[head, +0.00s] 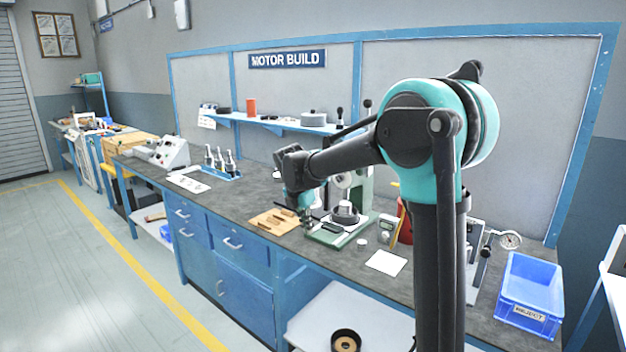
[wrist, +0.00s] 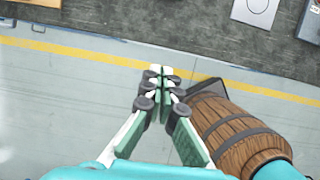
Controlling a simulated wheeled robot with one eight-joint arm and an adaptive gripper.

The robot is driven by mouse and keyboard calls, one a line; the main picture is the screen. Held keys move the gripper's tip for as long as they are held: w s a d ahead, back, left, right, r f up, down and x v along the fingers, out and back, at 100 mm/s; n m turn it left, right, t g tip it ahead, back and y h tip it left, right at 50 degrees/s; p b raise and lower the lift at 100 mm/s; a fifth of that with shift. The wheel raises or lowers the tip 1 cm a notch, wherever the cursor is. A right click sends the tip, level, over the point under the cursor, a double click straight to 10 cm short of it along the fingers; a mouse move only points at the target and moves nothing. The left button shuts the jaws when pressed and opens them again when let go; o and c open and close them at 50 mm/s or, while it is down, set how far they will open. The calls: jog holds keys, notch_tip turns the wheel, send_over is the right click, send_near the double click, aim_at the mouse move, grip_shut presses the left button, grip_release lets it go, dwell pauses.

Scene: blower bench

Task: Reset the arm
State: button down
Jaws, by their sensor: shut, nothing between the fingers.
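My gripper (head: 305,228) hangs at the end of my bent arm near the front edge of the workbench (head: 243,192), beside a green-based press or fixture (head: 330,235). In the wrist view my gripper (wrist: 160,75) has its green-and-white fingers together at the tips with nothing between them. The floor and its yellow line show behind the fingers, with the bench edge across the top. My arm hides part of the bench's middle in the head view.
A wooden board with tools (head: 274,221) lies left of the fixture. A white sheet (head: 386,262) lies to its right. A blue reject bin (head: 530,285) and a dial gauge stand (head: 478,255) are at the right. A shelf (head: 275,124) runs along the back panel. Open floor lies in front.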

jog(key=s+d+f+m+y, duration=0.1)
jog(key=s+d+f+m, duration=0.2)
jog(key=s+d+m, duration=0.4)
jog(key=s+d+f+m, duration=0.3)
jog(key=s+d+m, duration=0.3)
jog(key=d+m, duration=0.1)
jog(key=s+d+f+m, duration=0.2)
jog(key=s+m, duration=0.2)
jog(key=s, duration=0.1)
jog(key=s+d+f+m+t, duration=0.1)
jog(key=s+d+f+m, duration=0.1)
jog(key=s+m, duration=0.3)
jog(key=s+d+f+m+y, duration=0.1)
jog(key=s+d+f+m, duration=0.1)
jog(key=s+f+m, duration=0.2)
jog(key=shift+s+d+f+m+t, duration=0.3)
jog(key=shift+s+d+m, duration=0.1)
jog(key=shift+s+m, duration=0.3)
jog(key=c, duration=2.3)
grip_release()
jog(key=shift+r, duration=0.1)
